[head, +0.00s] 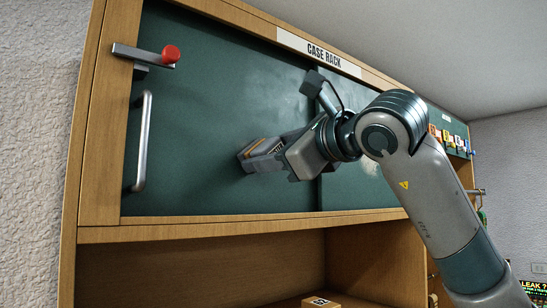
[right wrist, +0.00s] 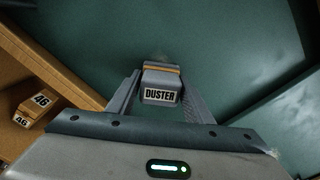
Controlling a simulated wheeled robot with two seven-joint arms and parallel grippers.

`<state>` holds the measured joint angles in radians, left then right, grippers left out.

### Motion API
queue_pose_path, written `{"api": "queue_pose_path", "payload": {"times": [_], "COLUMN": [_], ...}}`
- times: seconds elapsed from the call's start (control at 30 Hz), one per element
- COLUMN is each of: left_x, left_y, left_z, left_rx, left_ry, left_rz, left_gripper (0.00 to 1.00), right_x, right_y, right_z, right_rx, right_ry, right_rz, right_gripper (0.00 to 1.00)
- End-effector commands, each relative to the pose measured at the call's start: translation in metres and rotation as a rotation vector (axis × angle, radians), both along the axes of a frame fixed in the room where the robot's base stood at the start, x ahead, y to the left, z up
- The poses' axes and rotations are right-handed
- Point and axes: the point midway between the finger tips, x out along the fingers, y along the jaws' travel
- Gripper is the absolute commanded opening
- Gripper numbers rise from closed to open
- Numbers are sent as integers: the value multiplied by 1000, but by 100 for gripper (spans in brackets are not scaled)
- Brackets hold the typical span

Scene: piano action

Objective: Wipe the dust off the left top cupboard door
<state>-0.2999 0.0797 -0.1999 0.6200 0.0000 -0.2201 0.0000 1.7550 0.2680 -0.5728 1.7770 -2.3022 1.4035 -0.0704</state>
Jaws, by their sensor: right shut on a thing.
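The left top cupboard door (head: 210,90) is a dark green panel in a wooden frame, with a metal bar handle (head: 143,140) at its left side. My right gripper (head: 258,158) is at the lower right part of this door, shut on a grey duster (right wrist: 161,90) with a "DUSTER" label and an orange band. The duster's far end is at the door face; I cannot tell whether it touches. Pale hazy patches show on the green door in the right wrist view (right wrist: 235,50). My left gripper is not in view.
A metal latch with a red knob (head: 171,54) sticks out at the door's upper left. A "CASE RACK" sign (head: 318,52) is on the top rail. An open wooden shelf (head: 200,265) lies below, with a box marked 46 (right wrist: 38,104). Small coloured items hang at the right.

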Motion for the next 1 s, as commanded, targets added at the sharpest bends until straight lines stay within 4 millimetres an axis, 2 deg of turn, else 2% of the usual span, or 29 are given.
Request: {"api": "queue_pose_path", "payload": {"times": [0.4,0.77,1.0], "left_x": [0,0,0], "left_y": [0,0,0], "left_z": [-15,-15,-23], "left_rx": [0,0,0], "left_ry": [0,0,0], "left_rz": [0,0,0], "left_gripper": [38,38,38], "right_x": [-15,-15,-24], "right_y": [24,24,17], "right_z": [-1,-1,-1], "right_rx": [0,0,0], "right_ry": [1,1,-2], "right_rz": [1,1,-1], "right_gripper": [29,29,29]}}
